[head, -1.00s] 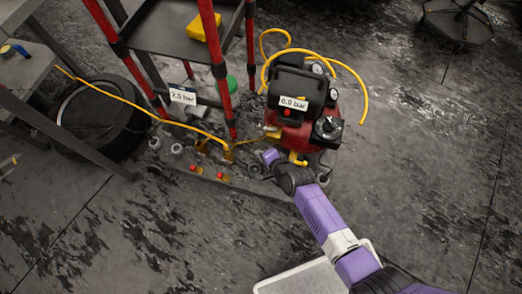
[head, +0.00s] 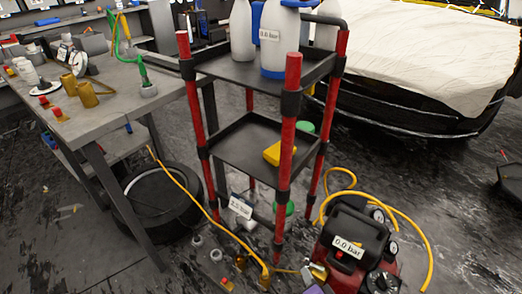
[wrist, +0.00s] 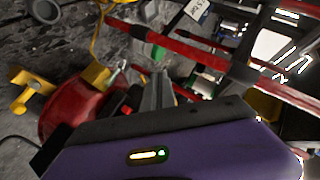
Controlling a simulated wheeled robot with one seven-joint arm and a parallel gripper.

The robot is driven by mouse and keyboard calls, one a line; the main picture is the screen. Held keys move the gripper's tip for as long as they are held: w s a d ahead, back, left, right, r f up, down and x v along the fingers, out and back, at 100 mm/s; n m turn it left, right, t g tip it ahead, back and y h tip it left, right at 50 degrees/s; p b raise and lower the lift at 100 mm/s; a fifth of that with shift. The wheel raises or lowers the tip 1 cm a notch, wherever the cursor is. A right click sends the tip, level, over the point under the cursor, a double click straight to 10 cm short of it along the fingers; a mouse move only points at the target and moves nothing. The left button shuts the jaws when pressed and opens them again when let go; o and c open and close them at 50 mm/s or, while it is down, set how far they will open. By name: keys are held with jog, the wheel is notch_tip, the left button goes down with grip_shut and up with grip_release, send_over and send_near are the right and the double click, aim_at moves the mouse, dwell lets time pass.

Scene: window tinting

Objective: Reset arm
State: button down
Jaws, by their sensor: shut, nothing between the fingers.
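My gripper (wrist: 158,92) shows in the wrist view with its grey fingers together and nothing between them. Its purple body fills the bottom of that view. In the head view only a small purple piece of my arm shows at the bottom edge, beside the compressor. The red and black air compressor (head: 352,240) stands on the floor at the lower right of the head view, with a label reading 0.0 bar. Its red tank (wrist: 78,105) is left of my fingers in the wrist view, with a yellow fitting (wrist: 30,90) beyond it.
A red-posted cart (head: 235,150) stands behind the compressor, holding white bottles (head: 283,45) and a yellow item. A grey workbench (head: 110,110) with fittings is at the left, a tire (head: 160,205) below it. A yellow hose (head: 205,208) crosses the floor. A covered car (head: 430,60) is behind.

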jog(key=s+d+r+n+t+h, duration=0.1)
jog(key=s+d+r+n, duration=0.15)
jog(key=s+r, duration=0.85)
jog(key=s+d+r+n+t+p, duration=0.1)
jog(key=s+r+n, duration=0.3)
jog(key=s+r, duration=0.6)
jog(key=s+d+r+n+t+h, duration=0.15)
jog(key=s+r+n, duration=0.25)
jog(key=s+r, duration=0.7)
notch_tip(320, 180, up, 9)
jog(key=s+p, duration=0.3)
jog(key=p, duration=0.8)
jog(key=shift+d+g+p, duration=0.25)
jog(key=shift+g+p, duration=0.1)
jog(key=shift+f+y, duration=0.2)
jog(key=shift+y, duration=0.05)
